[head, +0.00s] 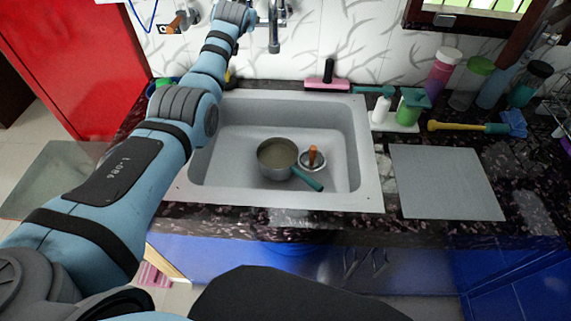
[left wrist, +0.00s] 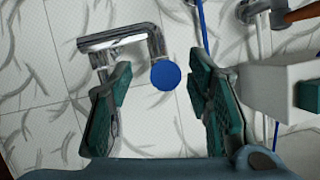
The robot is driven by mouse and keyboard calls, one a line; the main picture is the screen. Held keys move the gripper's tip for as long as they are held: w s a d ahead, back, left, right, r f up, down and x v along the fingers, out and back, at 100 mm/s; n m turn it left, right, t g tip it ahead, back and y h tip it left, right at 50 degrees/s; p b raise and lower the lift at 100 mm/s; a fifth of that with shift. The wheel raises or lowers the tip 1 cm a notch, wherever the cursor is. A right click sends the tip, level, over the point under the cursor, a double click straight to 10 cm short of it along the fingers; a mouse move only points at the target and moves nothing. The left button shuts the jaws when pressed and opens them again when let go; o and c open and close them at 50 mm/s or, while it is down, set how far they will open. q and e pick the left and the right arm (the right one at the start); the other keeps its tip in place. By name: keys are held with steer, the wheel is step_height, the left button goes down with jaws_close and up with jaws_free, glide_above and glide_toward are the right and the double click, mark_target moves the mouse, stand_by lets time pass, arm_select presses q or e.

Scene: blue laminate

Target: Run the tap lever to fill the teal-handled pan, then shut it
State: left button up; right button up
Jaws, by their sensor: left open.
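The pan (head: 277,155), a round metal vessel with a teal handle (head: 308,180), sits upright on the sink floor. I cannot tell whether it holds water. The chrome tap (head: 274,35) is on the back wall above the sink, and no stream shows below it. In the left wrist view a bent chrome lever (left wrist: 115,39) with a round blue end (left wrist: 166,75) shows between the fingers of my left gripper (left wrist: 160,78). These are open, with no clear contact. In the head view my left arm reaches up to the wall and its fingers are hidden. My right gripper is out of view.
A drain plug with an orange knob (head: 313,156) lies beside the pan in the sink (head: 348,125).

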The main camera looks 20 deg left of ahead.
arm_select(q)
steer(key=p+v, duration=0.6)
steer(key=v, duration=0.1)
stand_by(0.3)
steer(key=shift+s, duration=0.1)
steer(key=v, duration=1.2)
steer(key=shift+a+f, duration=0.1)
